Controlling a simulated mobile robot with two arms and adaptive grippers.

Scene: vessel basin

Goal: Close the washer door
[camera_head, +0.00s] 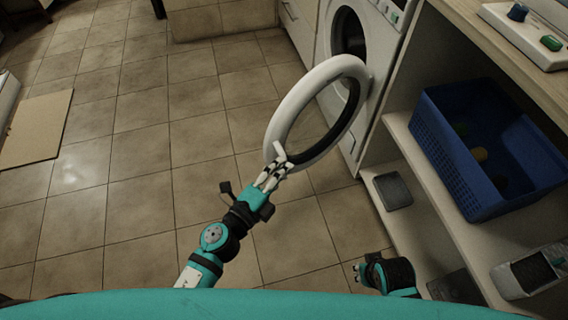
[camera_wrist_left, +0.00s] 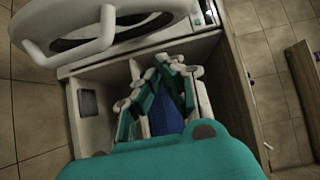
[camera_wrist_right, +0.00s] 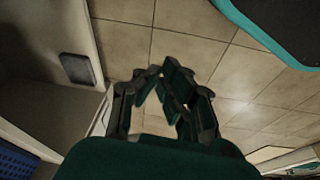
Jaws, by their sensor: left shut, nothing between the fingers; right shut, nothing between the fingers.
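The washer (camera_head: 387,52) is a white front-loader at the top of the head view. Its round door (camera_head: 291,104), a white ring with a dark centre, stands swung open from the dark drum opening. The door and its handle (camera_wrist_left: 105,30) also show at the upper left in the left wrist view. My left gripper (camera_head: 279,160) is shut and empty. In the head view it overlaps the door's near lower edge by the handle; I cannot tell whether they touch. My right gripper (camera_head: 362,272) is shut and empty, low beside the shelf; its fingers show in the right wrist view (camera_wrist_right: 156,73).
A shelf unit (camera_head: 445,190) right of the washer holds a blue basket (camera_head: 440,140) with small items inside. A grey box (camera_head: 393,190) lies near its front edge. A panel with knobs (camera_head: 520,35) sits on top. The tiled floor (camera_head: 130,150) to the left is open.

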